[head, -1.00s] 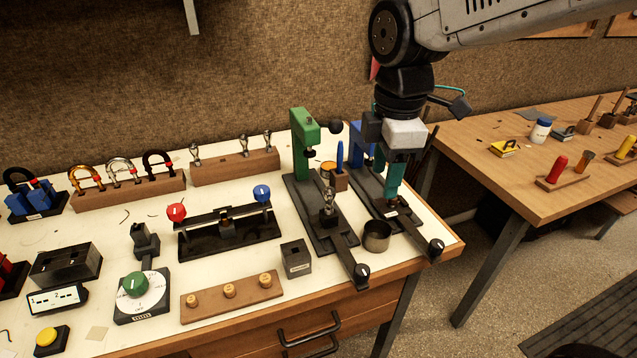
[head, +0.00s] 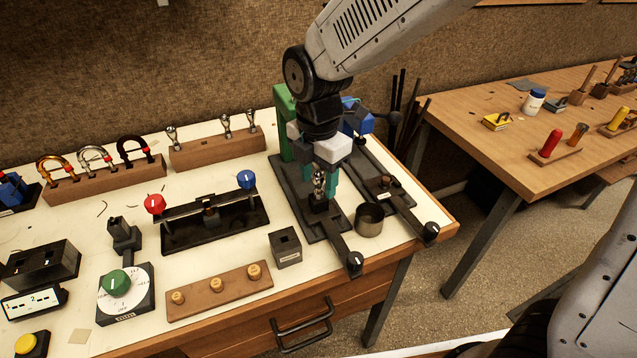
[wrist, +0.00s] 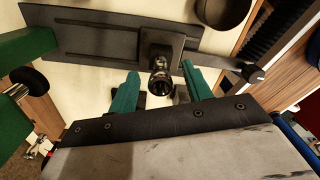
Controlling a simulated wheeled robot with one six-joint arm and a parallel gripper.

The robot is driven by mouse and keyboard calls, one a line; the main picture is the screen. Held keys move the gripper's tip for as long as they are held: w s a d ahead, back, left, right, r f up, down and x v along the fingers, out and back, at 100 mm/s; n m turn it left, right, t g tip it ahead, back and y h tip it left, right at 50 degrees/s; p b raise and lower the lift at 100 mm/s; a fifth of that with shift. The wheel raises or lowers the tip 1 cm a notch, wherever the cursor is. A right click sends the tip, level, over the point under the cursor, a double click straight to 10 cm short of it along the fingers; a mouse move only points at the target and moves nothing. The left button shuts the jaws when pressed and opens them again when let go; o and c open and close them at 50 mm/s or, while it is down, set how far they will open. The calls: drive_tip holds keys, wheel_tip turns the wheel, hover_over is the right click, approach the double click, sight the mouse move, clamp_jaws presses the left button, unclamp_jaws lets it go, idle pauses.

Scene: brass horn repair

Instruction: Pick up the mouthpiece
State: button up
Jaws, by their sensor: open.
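A silver mouthpiece (head: 318,183) stands upright in the dark block on the base of the green press (head: 284,105). In the wrist view the mouthpiece (wrist: 159,83) is seen nearly end-on, its rim towards me. My gripper (head: 325,186) is open, with teal fingers pointing down over the press base. In the wrist view the fingers (wrist: 161,84) lie to either side of the mouthpiece, and nothing is gripped. I cannot tell exactly how far the fingertips reach down it. More silver mouthpieces (head: 226,125) stand in a wooden rack (head: 210,150) at the back.
The blue press (head: 356,115) stands close on the right, with a metal cup (head: 369,220) at its front. A small grey block (head: 285,247) and a wooden strip with brass pieces (head: 217,291) lie front left. A fixture with red and blue knobs (head: 215,230) is to the left.

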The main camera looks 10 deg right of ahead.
drive_tip(key=shift+f, duration=0.1)
drive_tip(key=shift+c, duration=0.2)
clamp_jaws()
drive_tip(key=shift+r, duration=0.55)
drive_tip(key=r, duration=0.1)
drive_tip(key=s+r, duration=0.1)
drive_tip(key=shift+r, duration=0.3)
drive_tip(key=s+r, duration=0.1)
drive_tip(key=s, duration=1.4)
drive_tip(key=shift+d+r, duration=0.15)
drive_tip(key=shift+d, duration=0.1)
drive_tip(key=shift+r, duration=2.25)
